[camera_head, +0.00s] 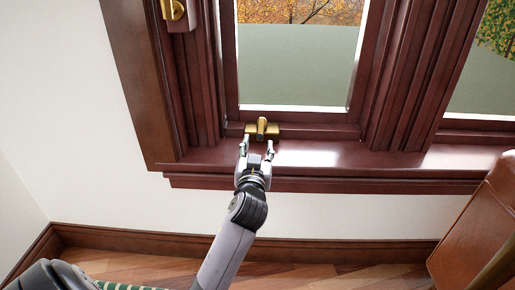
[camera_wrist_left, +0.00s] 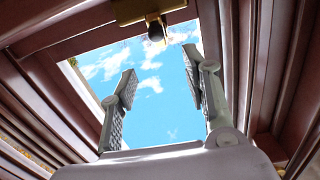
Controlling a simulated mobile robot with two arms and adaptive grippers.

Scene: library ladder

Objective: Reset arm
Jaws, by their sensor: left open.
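My left gripper (camera_head: 257,149) is in front of the window, just above the sill, with its fingers pointing at the brass latch (camera_head: 262,128) on the bottom rail of the sash. The fingers are apart with nothing between them. In the left wrist view the two open fingers of the left gripper (camera_wrist_left: 160,90) stand against blue sky, and the brass latch (camera_wrist_left: 152,14) shows at the top, beyond the fingertips. My right gripper is not in view.
The dark red window frame (camera_head: 404,85) and its sill (camera_head: 345,160) surround the latch. Another brass fitting (camera_head: 173,9) is at the upper left. A brown leather piece of furniture (camera_head: 482,235) stands at the right. Wooden floor (camera_head: 180,268) shows below the white wall.

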